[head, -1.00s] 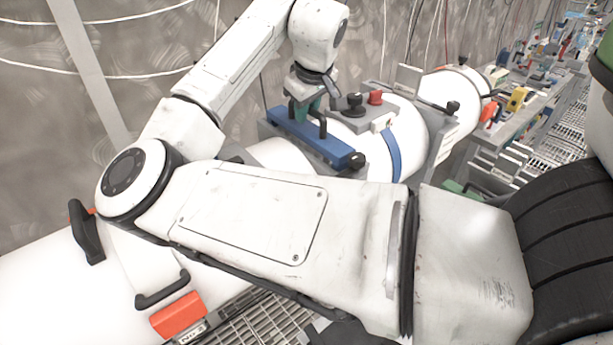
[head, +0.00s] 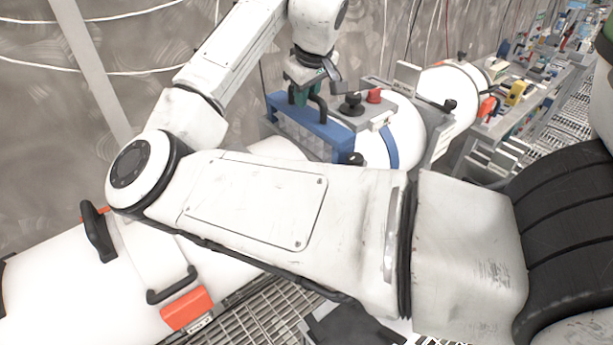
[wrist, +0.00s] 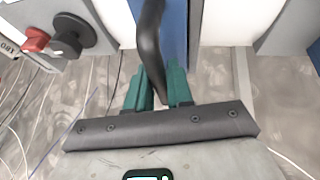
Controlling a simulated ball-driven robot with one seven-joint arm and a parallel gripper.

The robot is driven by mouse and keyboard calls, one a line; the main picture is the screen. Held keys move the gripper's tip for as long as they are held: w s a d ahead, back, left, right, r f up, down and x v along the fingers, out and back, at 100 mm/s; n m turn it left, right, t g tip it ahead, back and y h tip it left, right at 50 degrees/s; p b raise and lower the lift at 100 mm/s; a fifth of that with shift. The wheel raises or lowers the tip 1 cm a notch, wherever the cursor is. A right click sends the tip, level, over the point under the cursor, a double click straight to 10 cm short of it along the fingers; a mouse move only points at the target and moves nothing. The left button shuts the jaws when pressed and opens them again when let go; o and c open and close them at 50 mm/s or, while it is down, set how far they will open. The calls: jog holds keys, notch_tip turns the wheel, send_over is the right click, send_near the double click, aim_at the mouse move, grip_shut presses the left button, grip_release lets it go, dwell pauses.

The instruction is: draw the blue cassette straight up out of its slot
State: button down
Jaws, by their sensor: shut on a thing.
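The blue cassette (head: 338,133) stands in a grey housing on the white pipe, raised so a pale panelled side shows below its blue top. Its lower end is hidden in the housing. My gripper (head: 304,94) is above it with green fingers shut on its dark handle (head: 321,108). In the wrist view the green fingers of my gripper (wrist: 160,88) sit on either side of the handle (wrist: 150,45), with the blue cassette (wrist: 175,35) beyond.
A black knob (head: 352,105) and a red knob (head: 374,95) stand on the housing just right of the cassette. The white pipe (head: 405,140) continues right. A grey wall (head: 40,130) lies behind. My arm crosses the foreground and hides part of the pipe.

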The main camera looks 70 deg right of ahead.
jog(key=shift+r+p, duration=2.15)
jog(key=shift+r, duration=1.5)
notch_tip(320, 180, up, 7)
notch_tip(320, 180, up, 7)
dwell(0.4)
